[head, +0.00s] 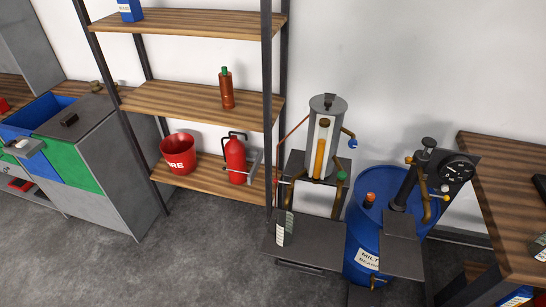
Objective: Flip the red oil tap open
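A tall oil dispenser with a clear cylinder (322,148) of amber liquid stands on a dark stand right of the shelves. It has a blue-handled tap (349,142) at its upper right and a green-handled tap (342,176) lower down. A thin reddish pipe (293,131) runs down its left side to a small reddish fitting (277,182), partly behind the shelf post. That fitting may be the red tap, but it is too small to tell its handle position. Neither of my grippers is in view.
A blue drum (360,236) with a pump and gauge (457,170) stands right of the dispenser. A labelled can (284,228) is on the low grey platform (318,240). Shelves hold a red bucket (178,153) and extinguisher (235,160). The floor (190,265) in front is clear.

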